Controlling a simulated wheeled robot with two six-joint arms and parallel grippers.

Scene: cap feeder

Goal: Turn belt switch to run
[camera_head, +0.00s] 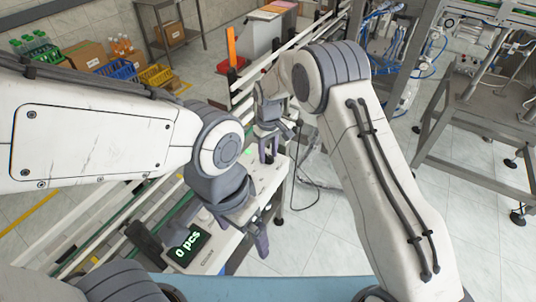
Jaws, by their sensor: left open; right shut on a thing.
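The belt switch is not clearly visible; the fingers of my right gripper (268,158) cover the spot at the far end of the light control panel (262,186). My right gripper points down there, its fingers close together on a small thing that appears to be the switch knob. Which way the switch is turned cannot be seen. My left gripper (218,234) is open and empty, lower in the picture, with its fingers spread over the near part of the panel.
Conveyor rails (112,222) run along the panel's left side. An orange post (231,48) stands behind. Crates with bottles (117,69) and cardboard boxes (86,55) sit at the back left. A metal frame table (480,115) stands at right. Tiled floor between is mostly clear, with a cable.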

